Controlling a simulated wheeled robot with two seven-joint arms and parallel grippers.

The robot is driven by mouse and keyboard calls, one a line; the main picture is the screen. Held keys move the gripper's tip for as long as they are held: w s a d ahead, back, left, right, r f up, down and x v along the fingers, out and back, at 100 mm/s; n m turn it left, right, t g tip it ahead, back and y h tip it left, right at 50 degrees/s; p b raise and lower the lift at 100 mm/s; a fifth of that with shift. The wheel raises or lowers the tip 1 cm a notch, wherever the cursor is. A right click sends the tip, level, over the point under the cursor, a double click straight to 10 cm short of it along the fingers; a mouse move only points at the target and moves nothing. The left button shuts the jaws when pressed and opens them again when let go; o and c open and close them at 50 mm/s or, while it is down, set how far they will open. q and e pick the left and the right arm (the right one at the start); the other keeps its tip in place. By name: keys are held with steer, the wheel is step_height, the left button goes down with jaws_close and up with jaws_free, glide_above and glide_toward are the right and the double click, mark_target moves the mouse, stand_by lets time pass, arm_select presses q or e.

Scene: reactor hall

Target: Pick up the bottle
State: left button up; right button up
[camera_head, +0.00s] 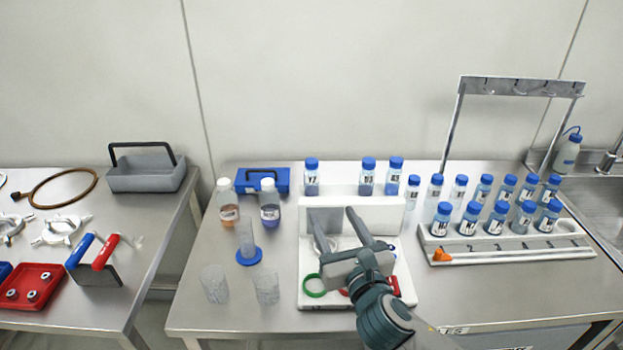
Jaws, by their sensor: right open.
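Several small clear bottles with blue caps stand on the bench, and I cannot tell which one is meant. Three stand behind the white stand: a left one (311,178), a middle one (367,177) and a right one (394,177). More blue-capped bottles stand in the white numbered rack (560,252) at the right, such as its front left bottle (441,220). Two white-capped bottles, one with orange-brown contents (228,202) and one with blue (269,205), stand at the left. My right gripper (335,218) is open and empty over the white stand, apart from the bottles. My left gripper is out of view.
The white stand (408,285) holds coloured rings under my right arm. Clear beakers (214,284) and a blue-based cylinder (247,245) stand left of it. A metal hook frame (452,130) rises behind the rack, beside a sink (598,200).

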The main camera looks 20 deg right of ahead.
steer(key=p, duration=0.3)
glide_toward(314, 178)
steer(key=w, duration=0.2)
steer(key=w+r, duration=0.1)
steer(key=w, duration=0.1)
steer(key=shift+a, duration=0.25)
steer(key=shift+w, duration=0.1)
steer(key=shift+w+d+f, duration=0.15)
steer(key=shift+w+d, duration=0.05)
steer(key=shift+w, duration=0.4)
steer(key=shift+w+d+f+p, duration=0.15)
steer(key=shift+w+p, duration=0.2)
steer(key=shift+w, duration=0.55)
steer(key=shift+w+f+p, duration=0.15)
steer(key=shift+w+p, duration=0.15)
steer(key=shift+w, duration=0.65)
steer(key=c, duration=1.1)
